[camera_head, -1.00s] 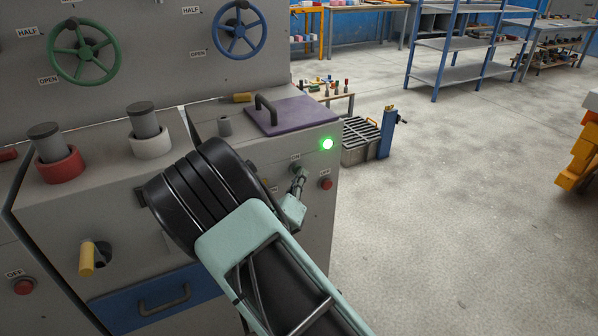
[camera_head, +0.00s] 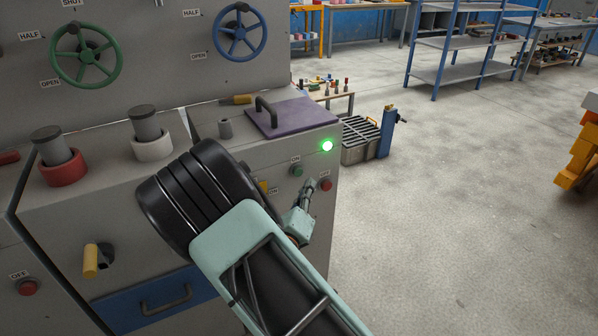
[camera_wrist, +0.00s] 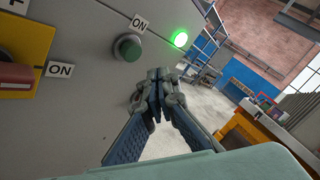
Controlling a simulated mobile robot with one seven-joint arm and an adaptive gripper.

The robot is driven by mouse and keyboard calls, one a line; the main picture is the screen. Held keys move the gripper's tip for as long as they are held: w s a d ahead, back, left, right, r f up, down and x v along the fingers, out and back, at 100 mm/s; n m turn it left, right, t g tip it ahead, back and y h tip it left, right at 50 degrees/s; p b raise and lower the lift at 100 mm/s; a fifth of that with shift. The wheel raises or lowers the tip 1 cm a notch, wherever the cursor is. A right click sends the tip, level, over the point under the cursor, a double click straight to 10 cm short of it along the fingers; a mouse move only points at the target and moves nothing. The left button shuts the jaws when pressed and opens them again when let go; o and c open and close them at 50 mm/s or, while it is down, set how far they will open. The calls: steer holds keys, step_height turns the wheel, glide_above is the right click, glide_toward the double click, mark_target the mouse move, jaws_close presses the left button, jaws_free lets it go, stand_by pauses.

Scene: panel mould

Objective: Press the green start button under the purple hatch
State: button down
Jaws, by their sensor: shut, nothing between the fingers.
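The green start button (camera_head: 296,170) sits on the grey machine front below the purple hatch (camera_head: 290,117), under an ON label. It also shows in the wrist view (camera_wrist: 128,48), uncovered. The hatch lies flat and shut on the machine top. A green lamp (camera_head: 327,146) at the upper right of the button is lit. My gripper (camera_head: 309,186) is shut and empty, just below and right of the button and apart from it. In the wrist view its closed fingertips (camera_wrist: 160,77) lie to the lower right of the button.
A red button (camera_head: 326,185) is close to my fingertips on the right. A yellow switch plate (camera_wrist: 22,55) with a red handle is left of the green button. A blue drawer (camera_head: 150,299) and yellow-handled lever (camera_head: 90,261) are lower left. The floor to the right is open.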

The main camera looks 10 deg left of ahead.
steer(key=shift+s+d, duration=0.35)
steer(key=shift+s, duration=0.2)
steer(key=shift+s+d, duration=0.35)
steer(key=shift+s, duration=0.2)
